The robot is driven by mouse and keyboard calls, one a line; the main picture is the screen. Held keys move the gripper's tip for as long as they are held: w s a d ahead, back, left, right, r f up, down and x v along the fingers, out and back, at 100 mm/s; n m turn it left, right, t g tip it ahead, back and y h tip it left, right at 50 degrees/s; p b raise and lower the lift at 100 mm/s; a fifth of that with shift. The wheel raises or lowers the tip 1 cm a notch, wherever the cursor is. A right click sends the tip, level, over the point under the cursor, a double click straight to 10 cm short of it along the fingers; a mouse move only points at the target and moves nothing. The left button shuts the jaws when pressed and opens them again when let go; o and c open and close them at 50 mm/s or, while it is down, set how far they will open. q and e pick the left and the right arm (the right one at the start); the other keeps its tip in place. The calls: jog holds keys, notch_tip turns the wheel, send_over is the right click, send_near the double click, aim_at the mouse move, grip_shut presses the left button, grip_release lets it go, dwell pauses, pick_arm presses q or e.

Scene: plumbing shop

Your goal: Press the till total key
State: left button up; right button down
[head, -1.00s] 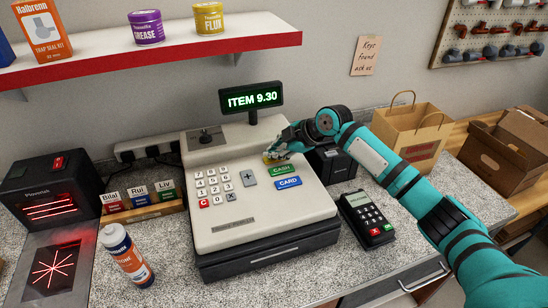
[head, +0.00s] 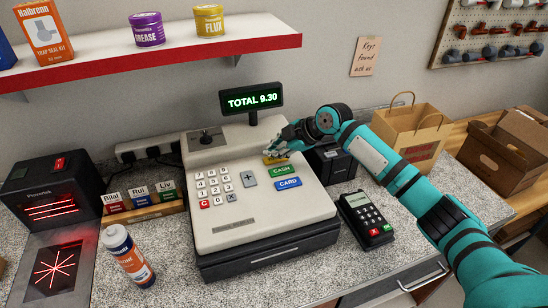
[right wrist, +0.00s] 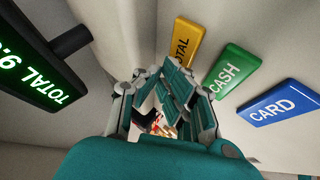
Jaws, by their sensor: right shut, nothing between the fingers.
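The beige till (head: 255,220) stands on the counter. Its yellow total key (head: 274,160) sits above the green cash key (head: 284,171) and the blue card key (head: 288,183). The till display (head: 251,99) reads "TOTAL 9.30". My right gripper (head: 270,152) is shut and empty, with its fingertips close by the total key. In the right wrist view the yellow key (right wrist: 182,50) shows partly behind the fingers (right wrist: 165,100); I cannot tell whether they touch it. My left gripper is not in view.
A card terminal (head: 367,217) lies right of the till and a dark box (head: 332,163) stands behind it. A paper bag (head: 413,135) stands further right. A sealant bottle (head: 128,256) and scanner (head: 50,205) are on the left.

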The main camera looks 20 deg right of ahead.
aim_at(274, 160)
notch_tip(274, 160, up, 6)
jog(key=p, duration=0.4)
dwell(0.8)
